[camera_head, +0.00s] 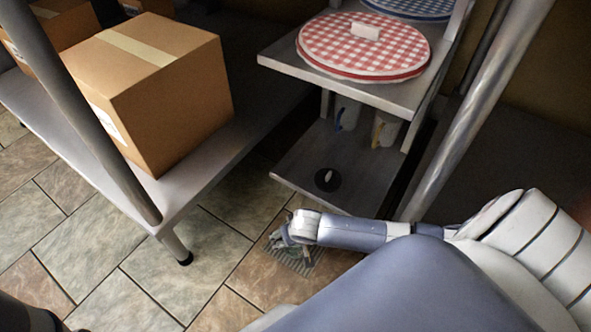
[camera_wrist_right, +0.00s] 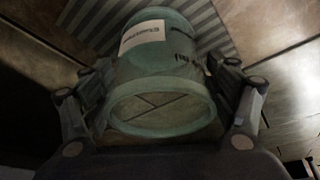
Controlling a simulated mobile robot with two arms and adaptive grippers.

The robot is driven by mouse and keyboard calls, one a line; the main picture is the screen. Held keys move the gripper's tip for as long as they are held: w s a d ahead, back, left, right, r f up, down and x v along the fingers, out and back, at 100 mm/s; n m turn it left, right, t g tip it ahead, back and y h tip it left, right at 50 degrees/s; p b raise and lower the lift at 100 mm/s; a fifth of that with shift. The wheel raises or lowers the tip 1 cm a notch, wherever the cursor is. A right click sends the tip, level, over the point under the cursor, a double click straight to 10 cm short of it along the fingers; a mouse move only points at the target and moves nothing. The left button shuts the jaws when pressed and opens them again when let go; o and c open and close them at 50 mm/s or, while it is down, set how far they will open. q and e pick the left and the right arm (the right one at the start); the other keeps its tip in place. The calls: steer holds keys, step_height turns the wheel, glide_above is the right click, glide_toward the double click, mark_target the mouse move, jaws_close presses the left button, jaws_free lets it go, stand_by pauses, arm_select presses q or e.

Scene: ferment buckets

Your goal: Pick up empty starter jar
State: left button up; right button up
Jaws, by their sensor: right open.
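A greenish, see-through starter jar (camera_wrist_right: 162,75) with a white label and dark lettering fills the middle of the right wrist view. One round end faces the camera, and tile lines show through it, so it looks empty. My right gripper (camera_wrist_right: 160,85) is open, with one finger on each side of the jar. I cannot tell whether the fingers touch it. In the head view my right gripper (camera_head: 281,238) is low near the floor, and the jar is not clearly visible there.
A grey striped mat (camera_head: 300,264) lies on the tiled floor by the gripper. A metal shelf (camera_head: 285,64) stands just behind, with a red checked round lid (camera_head: 363,45) on top. A low bench (camera_head: 195,172) with a cardboard box (camera_head: 165,105) is at left. Floor between is clear.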

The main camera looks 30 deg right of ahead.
steer(key=c, duration=1.2)
steer(key=shift+c, duration=0.2)
steer(key=shift+r, duration=0.15)
